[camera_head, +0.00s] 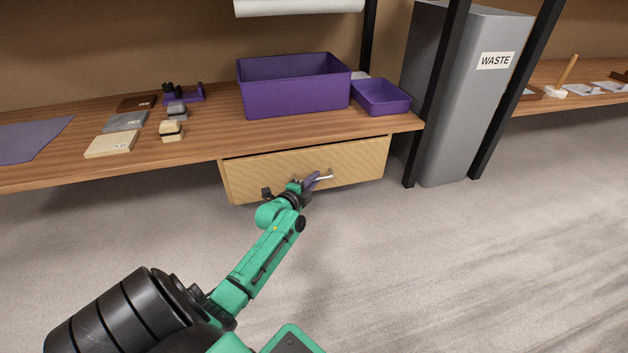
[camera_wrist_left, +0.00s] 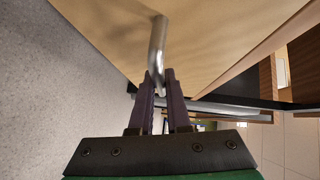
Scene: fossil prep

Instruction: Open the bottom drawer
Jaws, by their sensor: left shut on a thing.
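A light wooden drawer (camera_head: 352,165) hangs under the workbench top, its front facing me. It carries a silver bar handle (camera_head: 325,178), which also shows in the left wrist view (camera_wrist_left: 157,42). My left gripper (camera_head: 312,181) is at the handle, and in the left wrist view its purple fingers (camera_wrist_left: 160,82) are shut on the near end of the bar. The drawer front (camera_wrist_left: 115,30) fills the upper part of that view. Only one drawer shows. I cannot tell from these views how far it stands out. My right gripper is not in view.
The wooden workbench (camera_head: 215,135) holds a purple bin (camera_head: 295,98), a smaller purple tray (camera_head: 382,97), several blocks and plates, and a purple mat (camera_head: 30,140). A grey waste bin (camera_head: 460,110) and black posts stand to the right. The floor (camera_head: 450,270) in front is clear.

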